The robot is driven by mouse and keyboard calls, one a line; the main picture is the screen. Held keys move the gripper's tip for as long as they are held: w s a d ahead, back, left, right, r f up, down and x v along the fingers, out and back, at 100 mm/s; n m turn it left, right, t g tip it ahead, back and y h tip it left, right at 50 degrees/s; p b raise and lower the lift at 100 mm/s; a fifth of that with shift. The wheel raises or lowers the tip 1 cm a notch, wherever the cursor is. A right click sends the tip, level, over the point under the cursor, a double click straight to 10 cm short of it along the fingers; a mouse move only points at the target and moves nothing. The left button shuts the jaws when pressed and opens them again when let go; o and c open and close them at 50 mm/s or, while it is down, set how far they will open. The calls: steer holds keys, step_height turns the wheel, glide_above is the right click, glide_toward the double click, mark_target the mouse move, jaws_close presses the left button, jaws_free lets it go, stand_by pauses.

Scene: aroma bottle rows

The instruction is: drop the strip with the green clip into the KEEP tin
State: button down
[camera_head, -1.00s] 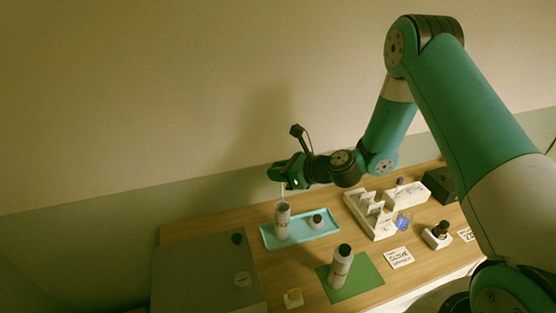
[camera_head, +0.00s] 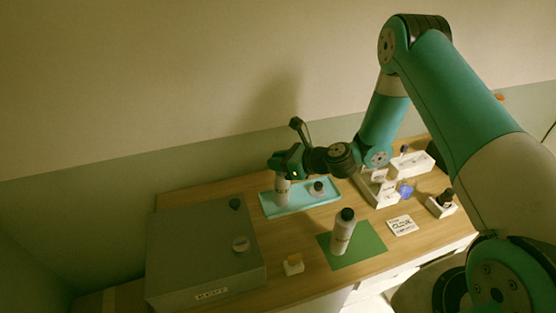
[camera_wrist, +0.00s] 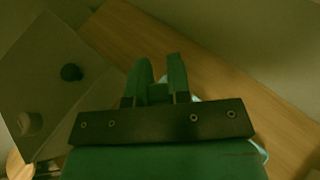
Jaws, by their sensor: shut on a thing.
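My gripper (camera_head: 281,174) is low over the white bottle (camera_head: 283,193) on the light blue tray (camera_head: 302,208). In the wrist view its two green fingers (camera_wrist: 158,75) are close together. It is shut on a thin pale strip, seen hanging below it a second ago; now the fingers and bottle hide the strip, and no clip colour shows. Whether the strip is inside the bottle neck or beside it, I cannot tell. No tin marked KEEP can be made out, and no green clip is clear.
A big grey box (camera_head: 195,250) stands at left with dark and pale round pieces on top. A second bottle (camera_head: 343,235) stands on a green mat (camera_head: 366,250). A white rack (camera_head: 385,200), a blue-tinted glass (camera_head: 405,189) and a card (camera_head: 402,226) are at right.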

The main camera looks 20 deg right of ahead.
steer(key=c, duration=1)
jaws_free()
steer(key=s+d, duration=0.6)
steer(key=shift+s+d+b, duration=0.3)
steer(key=shift+b, duration=0.1)
